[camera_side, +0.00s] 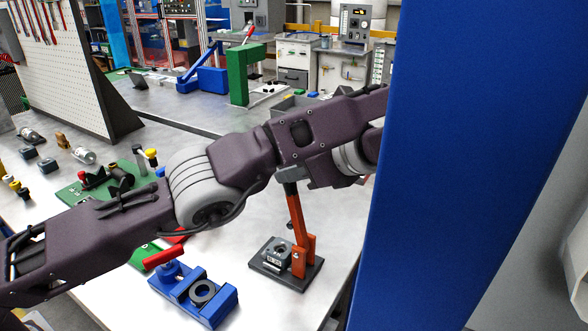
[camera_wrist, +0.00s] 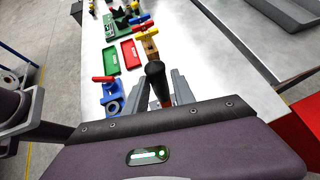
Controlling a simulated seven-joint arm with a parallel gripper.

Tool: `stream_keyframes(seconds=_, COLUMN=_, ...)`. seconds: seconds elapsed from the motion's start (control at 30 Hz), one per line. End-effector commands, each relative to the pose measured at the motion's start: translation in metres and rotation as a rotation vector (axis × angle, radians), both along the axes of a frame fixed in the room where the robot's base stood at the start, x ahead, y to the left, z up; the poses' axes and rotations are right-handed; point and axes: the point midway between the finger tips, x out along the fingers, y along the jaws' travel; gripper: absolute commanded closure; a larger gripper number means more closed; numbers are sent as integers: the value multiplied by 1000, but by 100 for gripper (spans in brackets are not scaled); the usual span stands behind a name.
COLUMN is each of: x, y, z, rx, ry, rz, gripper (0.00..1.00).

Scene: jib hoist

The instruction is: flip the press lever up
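The press lever (camera_side: 297,218) is an orange-red bar rising from a bracket on a dark base plate (camera_side: 287,280) in the side view. It stands nearly upright, leaning slightly left, and its top end is hidden at my gripper (camera_side: 290,180). In the wrist view its black handle (camera_wrist: 156,75) points up toward the camera, between the two grey fingers of my gripper (camera_wrist: 160,85). The fingers stand on either side of the handle. Whether they press on it or leave a small gap is unclear. A grey block (camera_side: 275,250) sits on the base beside the lever.
A blue fixture (camera_side: 205,300) with a red handle (camera_side: 164,256) stands left of the press. Green and red trays (camera_wrist: 131,53) and a wooden block with a yellow handle (camera_wrist: 148,40) are farther along the table. A large blue column (camera_side: 470,160) blocks the right of the side view.

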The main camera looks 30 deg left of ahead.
Motion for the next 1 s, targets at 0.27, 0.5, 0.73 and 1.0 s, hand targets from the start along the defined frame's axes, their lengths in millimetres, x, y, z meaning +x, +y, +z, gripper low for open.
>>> stream_keyframes(seconds=0.27, x=-1, y=0, z=-1, rx=1, ry=5, rz=4, gripper=54)
stream_keyframes(seconds=0.5, x=-2, y=0, z=-1, rx=1, ry=7, rz=5, gripper=54)
stream_keyframes(seconds=0.73, x=1, y=10, z=0, rx=-30, ry=10, rz=19, gripper=54)
stream_keyframes(seconds=1.0, x=0, y=37, z=-6, rx=-176, ry=14, rz=13, gripper=54)
